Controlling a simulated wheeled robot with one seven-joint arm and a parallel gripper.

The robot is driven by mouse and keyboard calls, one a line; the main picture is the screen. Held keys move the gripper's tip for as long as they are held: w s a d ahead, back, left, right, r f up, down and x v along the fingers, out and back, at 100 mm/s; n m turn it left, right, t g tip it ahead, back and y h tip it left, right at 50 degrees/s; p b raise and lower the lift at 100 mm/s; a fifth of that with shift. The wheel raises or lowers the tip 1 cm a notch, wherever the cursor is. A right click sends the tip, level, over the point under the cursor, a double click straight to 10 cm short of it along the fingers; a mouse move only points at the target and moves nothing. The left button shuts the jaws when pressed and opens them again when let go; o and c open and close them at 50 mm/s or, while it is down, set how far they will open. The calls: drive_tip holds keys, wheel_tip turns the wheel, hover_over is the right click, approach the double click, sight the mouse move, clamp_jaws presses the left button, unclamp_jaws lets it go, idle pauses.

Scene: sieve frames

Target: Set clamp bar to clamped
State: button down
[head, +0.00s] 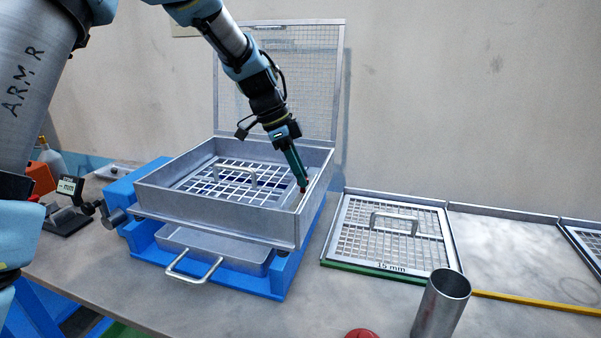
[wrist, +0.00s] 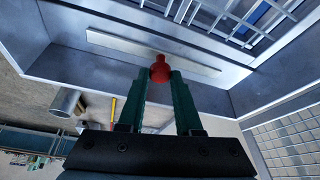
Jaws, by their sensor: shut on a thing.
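The clamp bar (wrist: 112,43) is a light flat metal strip inside the metal box (head: 215,216), along its right-hand inner wall. A red knob (wrist: 160,67) stands at the middle of the bar. My gripper (head: 302,185) reaches down into the box from above; its green fingers (wrist: 160,82) are shut on the red knob. A sieve frame with a white grid (head: 222,180) and a handle lies in the box beside the bar. In the head view the fingers hide part of the bar. I cannot tell whether the bar presses on the frame.
The mesh lid (head: 290,75) stands open behind the box. A tray with a handle (head: 215,250) sits in the blue base (head: 280,280) below. A 15 mm sieve frame (head: 392,232), a metal cup (head: 442,305) and a red round object (head: 361,334) are to the right.

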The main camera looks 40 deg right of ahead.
drive_tip(key=shift+w+a+b, duration=0.25)
drive_tip(key=shift+w+a, duration=0.35)
drive_tip(key=shift+w, duration=0.35)
drive_tip(key=shift+w+a+b, duration=0.25)
drive_tip(key=shift+w+a, duration=0.3)
drive_tip(key=shift+w, duration=0.35)
drive_tip(key=c, duration=0.6)
unclamp_jaws()
drive_tip(key=shift+r, duration=0.1)
drive_tip(key=b+v, duration=0.2)
drive_tip(key=v, duration=0.8)
drive_tip(key=shift+a+r+b, duration=0.1)
drive_tip(key=shift+r+b, duration=0.2)
